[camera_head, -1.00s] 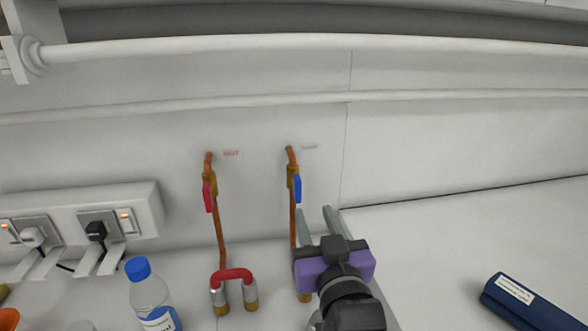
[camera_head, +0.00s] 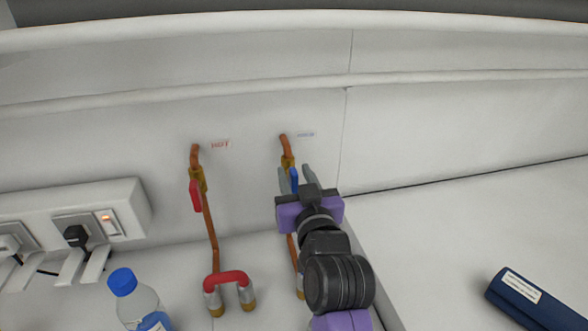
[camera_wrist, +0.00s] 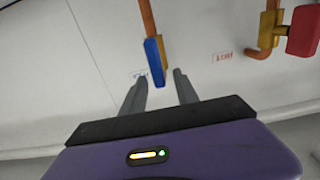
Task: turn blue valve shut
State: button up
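The blue valve handle (camera_head: 294,181) sits on a brass valve body (camera_head: 288,162) on the right-hand copper pipe. It hangs down in line with the pipe in the head view. My gripper (camera_head: 296,178) is at the valve, with one finger on each side of the blue handle. In the wrist view the blue handle (camera_wrist: 154,62) lies between the two grey fingers of my gripper (camera_wrist: 160,85). The fingers are open, with gaps visible beside the handle. My wrist and arm hide the lower part of the right-hand pipe.
A red valve handle (camera_head: 196,196) is on the left-hand pipe under a red "HOT" label (camera_head: 221,144). A red U-shaped connector (camera_head: 229,278), a bottle (camera_head: 138,300) and a socket box (camera_head: 78,218) stand left. A dark blue case (camera_head: 537,299) lies right.

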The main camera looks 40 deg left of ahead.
jog(key=shift+w+a, duration=0.35)
jog(key=shift+a, duration=0.1)
grip_shut()
